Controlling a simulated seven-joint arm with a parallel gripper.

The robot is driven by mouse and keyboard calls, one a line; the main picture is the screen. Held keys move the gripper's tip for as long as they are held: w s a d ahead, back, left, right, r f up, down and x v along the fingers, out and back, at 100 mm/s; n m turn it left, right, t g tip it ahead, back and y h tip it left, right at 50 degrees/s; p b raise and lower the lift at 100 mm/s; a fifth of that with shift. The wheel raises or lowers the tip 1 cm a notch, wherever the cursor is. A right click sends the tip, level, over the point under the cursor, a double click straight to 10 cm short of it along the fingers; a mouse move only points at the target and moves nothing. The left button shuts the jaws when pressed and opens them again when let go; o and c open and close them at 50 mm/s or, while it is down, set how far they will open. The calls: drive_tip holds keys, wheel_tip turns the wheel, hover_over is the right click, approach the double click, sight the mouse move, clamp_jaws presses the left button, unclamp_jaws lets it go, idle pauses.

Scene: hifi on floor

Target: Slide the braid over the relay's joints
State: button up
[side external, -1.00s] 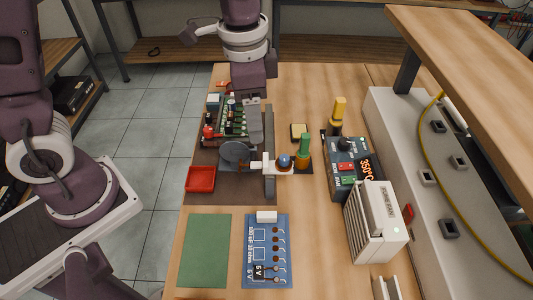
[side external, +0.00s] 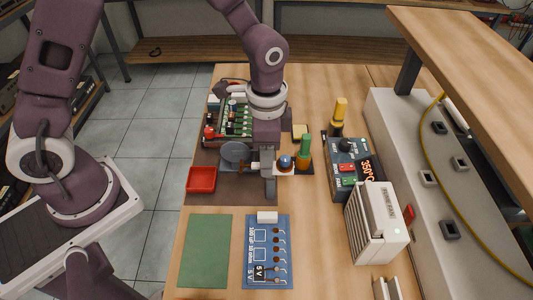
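My gripper (side external: 263,163) points down over the dark mat, just left of the small blue-topped pot. Its fingers are small and partly merge with the grey bar behind them, so I cannot tell whether they are open or hold anything. A green circuit board (side external: 238,118) with several components lies at the back left, partly behind my arm. I cannot single out the relay or its joints on it. The braid is not clearly visible; a white piece, perhaps its spool, is mostly hidden by my gripper.
A round grey disc (side external: 235,152), a red tray (side external: 201,179) and a grey bar (side external: 270,188) are around my gripper. The blue-topped pot (side external: 285,163) and green-topped bottle (side external: 304,153) stand close right. A soldering station (side external: 345,165) and fan (side external: 376,225) are further right.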

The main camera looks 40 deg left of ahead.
clamp_jaws()
drive_tip(key=w+a, duration=0.8)
drive_tip(key=o, duration=0.6)
unclamp_jaws()
drive_tip(key=shift+c, duration=0.2)
drive_tip(key=shift+r, duration=0.1)
